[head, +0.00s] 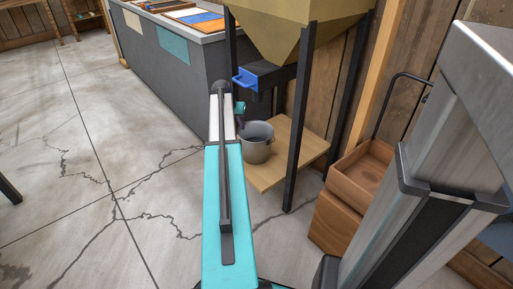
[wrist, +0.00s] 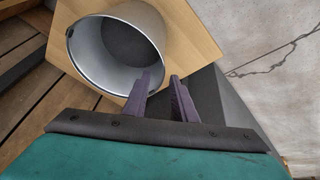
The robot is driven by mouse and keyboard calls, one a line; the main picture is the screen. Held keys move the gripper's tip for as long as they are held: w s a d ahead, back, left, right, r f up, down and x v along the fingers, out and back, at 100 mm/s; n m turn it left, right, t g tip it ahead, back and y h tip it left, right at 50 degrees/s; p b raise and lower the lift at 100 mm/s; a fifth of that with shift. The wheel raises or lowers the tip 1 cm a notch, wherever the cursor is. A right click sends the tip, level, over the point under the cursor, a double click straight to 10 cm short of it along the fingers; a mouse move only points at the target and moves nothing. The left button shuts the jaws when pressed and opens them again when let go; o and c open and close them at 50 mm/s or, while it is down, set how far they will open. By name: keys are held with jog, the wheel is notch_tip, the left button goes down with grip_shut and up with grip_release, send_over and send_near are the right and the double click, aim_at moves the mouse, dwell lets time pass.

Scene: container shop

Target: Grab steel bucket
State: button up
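The steel bucket (head: 257,146) stands upright on a light wooden board under the hopper in the head view. In the wrist view the bucket (wrist: 92,48) is at the upper left, its open mouth facing the camera and its inside empty. My gripper (wrist: 165,80) shows two dark purple fingers with a gap between them. The left finger overlaps the lower right of the bucket's rim. The right finger lies outside the rim. I cannot tell whether either finger touches the bucket. In the head view my arm partly hides the gripper (head: 240,118), at the bucket's upper left.
The wooden board (head: 270,178) sits between dark hopper legs (head: 297,120). The yellow hopper (head: 290,28) with a blue-handled chute (head: 262,76) hangs above the bucket. A grey counter (head: 165,60) stands behind to the left. Wooden crates (head: 350,190) stand at right.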

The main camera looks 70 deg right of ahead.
aim_at(243, 135)
jog(key=shift+f, duration=0.15)
jog(key=shift+b+x, duration=1.35)
jog(key=shift+x, duration=1.1)
jog(key=shift+c, duration=0.5)
grip_shut()
jog(key=shift+d, duration=0.1)
